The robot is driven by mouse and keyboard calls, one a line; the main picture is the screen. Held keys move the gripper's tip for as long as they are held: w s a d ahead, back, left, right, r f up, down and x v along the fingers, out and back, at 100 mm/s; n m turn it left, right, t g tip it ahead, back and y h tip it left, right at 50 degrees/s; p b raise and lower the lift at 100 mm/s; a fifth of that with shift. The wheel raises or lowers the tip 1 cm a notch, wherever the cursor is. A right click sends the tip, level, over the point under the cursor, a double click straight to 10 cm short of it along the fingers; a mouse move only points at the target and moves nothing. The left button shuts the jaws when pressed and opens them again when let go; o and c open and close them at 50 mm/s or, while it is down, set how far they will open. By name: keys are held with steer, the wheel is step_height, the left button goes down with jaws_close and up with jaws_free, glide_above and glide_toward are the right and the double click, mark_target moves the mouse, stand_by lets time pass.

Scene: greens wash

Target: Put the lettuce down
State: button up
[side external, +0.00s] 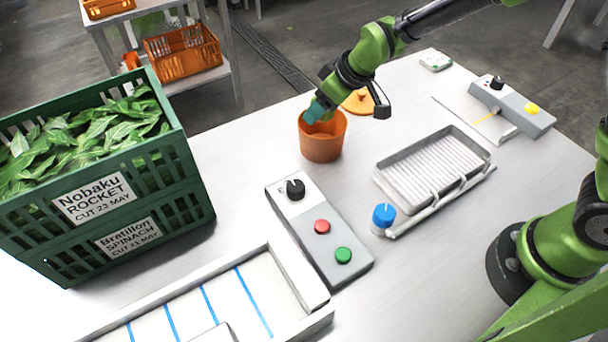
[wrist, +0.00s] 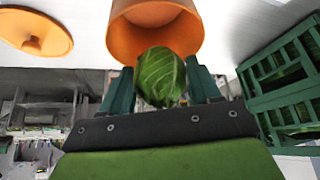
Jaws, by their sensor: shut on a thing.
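A green lettuce leaf or small head (wrist: 161,77) sits between the two teal fingers of my gripper (wrist: 161,85) in the wrist view. My gripper is shut on it. In the side external view my gripper (side external: 316,110) reaches down at the mouth of an orange pot (side external: 321,144), and the lettuce is hidden there. The pot also shows in the wrist view (wrist: 130,35), its open mouth just beyond the lettuce. I cannot tell whether the lettuce touches the pot.
An orange lid (side external: 359,103) lies behind the pot. A green crate of leaves (side external: 190,185) stands left. A control box (side external: 318,229) with knob and buttons, a ribbed grey tray (side external: 383,181) with a blue knob (side external: 384,214), and a white trough (side external: 311,291) occupy the table.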

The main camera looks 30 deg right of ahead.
steer(key=shift+f, duration=1.05)
steer(key=shift+f, duration=0.35)
steer(key=shift+f, duration=0.25)
steer(key=o, duration=0.8)
steer(key=shift+r, duration=0.1)
